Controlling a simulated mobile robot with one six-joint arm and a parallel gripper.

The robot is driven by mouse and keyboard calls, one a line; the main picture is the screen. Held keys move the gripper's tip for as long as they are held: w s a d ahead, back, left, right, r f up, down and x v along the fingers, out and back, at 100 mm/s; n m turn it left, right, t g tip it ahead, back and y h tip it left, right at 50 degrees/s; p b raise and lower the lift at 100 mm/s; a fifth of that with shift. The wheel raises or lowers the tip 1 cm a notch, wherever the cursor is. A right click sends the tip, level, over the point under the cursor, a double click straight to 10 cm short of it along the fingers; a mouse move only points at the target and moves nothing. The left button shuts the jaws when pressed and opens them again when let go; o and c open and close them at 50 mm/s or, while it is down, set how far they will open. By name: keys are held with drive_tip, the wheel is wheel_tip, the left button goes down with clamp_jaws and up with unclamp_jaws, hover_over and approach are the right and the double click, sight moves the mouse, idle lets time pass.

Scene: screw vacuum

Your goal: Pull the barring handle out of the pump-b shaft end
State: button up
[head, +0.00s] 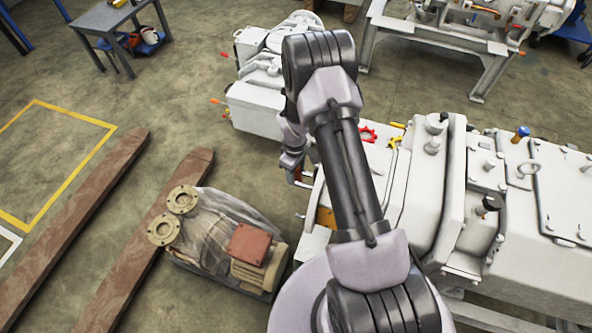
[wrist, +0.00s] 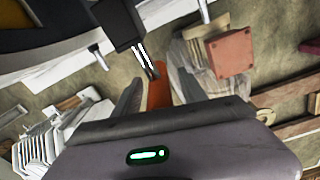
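The barring handle shows in the wrist view as an orange grip (wrist: 158,94) with a bright steel bar running up to a black block (wrist: 120,22). The block looks like the shaft end, but I cannot tell for certain. My gripper (wrist: 160,88) has one finger on each side of the orange grip, with narrow gaps visible, so it appears open around it. In the head view my gripper (head: 294,172) is at the left end of the white pump unit (head: 455,200), partly hidden by my arm. A small orange bit of the handle (head: 298,175) shows there.
A wrapped machine with flanges (head: 215,232) stands on the floor left of the pump unit. Two long timber beams (head: 75,225) lie further left. Another white unit (head: 258,105) stands behind my arm. A red handwheel (head: 367,133) sits on the pump unit.

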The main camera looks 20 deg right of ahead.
clamp_jaws()
drive_tip(key=shift+w, duration=0.1)
drive_tip(key=w+a+b, duration=0.2)
drive_tip(key=w+a, duration=0.2)
drive_tip(key=shift+w+a, duration=0.2)
drive_tip(key=shift+a, duration=0.05)
idle(0.6)
